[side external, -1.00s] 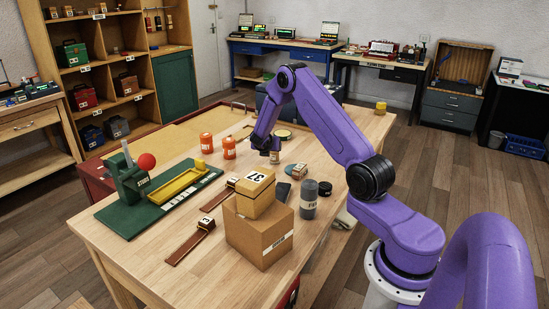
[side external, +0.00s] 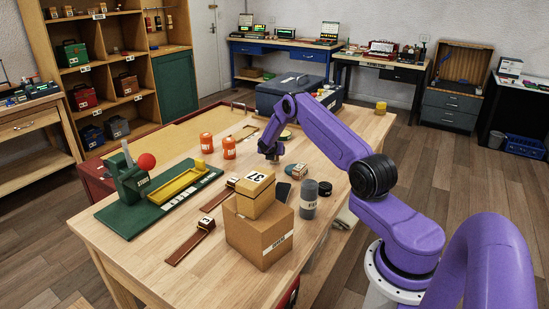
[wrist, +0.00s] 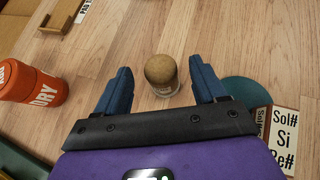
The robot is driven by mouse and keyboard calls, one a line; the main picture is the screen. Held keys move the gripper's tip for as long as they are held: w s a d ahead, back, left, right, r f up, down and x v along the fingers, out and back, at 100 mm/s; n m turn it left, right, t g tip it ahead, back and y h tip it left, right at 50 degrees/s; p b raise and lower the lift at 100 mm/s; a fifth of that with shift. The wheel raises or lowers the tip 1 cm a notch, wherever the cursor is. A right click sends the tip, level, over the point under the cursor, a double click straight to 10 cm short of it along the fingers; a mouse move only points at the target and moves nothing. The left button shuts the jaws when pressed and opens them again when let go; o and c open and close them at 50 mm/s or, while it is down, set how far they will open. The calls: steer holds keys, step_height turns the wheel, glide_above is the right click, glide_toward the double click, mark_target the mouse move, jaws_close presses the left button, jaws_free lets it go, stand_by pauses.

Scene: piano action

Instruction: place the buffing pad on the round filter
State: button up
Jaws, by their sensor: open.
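A short round piece with a domed brown top and a pale labelled side (wrist: 160,72) stands upright between my gripper's fingers in the wrist view. It may be the buffing pad, but I cannot confirm this. My gripper (wrist: 160,90) is open, its blue fingers on either side of the piece with gaps showing. A flat teal disc (wrist: 247,92), possibly the round filter, lies just right of the right finger and is partly hidden by it. In the side view my gripper (side external: 271,155) is low over the table and hides most of the piece.
Orange bottles (side external: 206,143) stand to the left; one shows in the wrist view (wrist: 30,82). A note-name card (wrist: 285,140) lies beside the disc. Cardboard boxes (side external: 262,232), a grey bottle (side external: 309,199) and a small labelled box (side external: 299,172) stand nearer the camera.

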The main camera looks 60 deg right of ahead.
steer(key=shift+w+d+f, duration=0.1)
steer(key=shift+d+f, duration=0.2)
steer(key=shift+d, duration=0.1)
steer(key=c, duration=1.2)
steer(key=shift+r, duration=0.15)
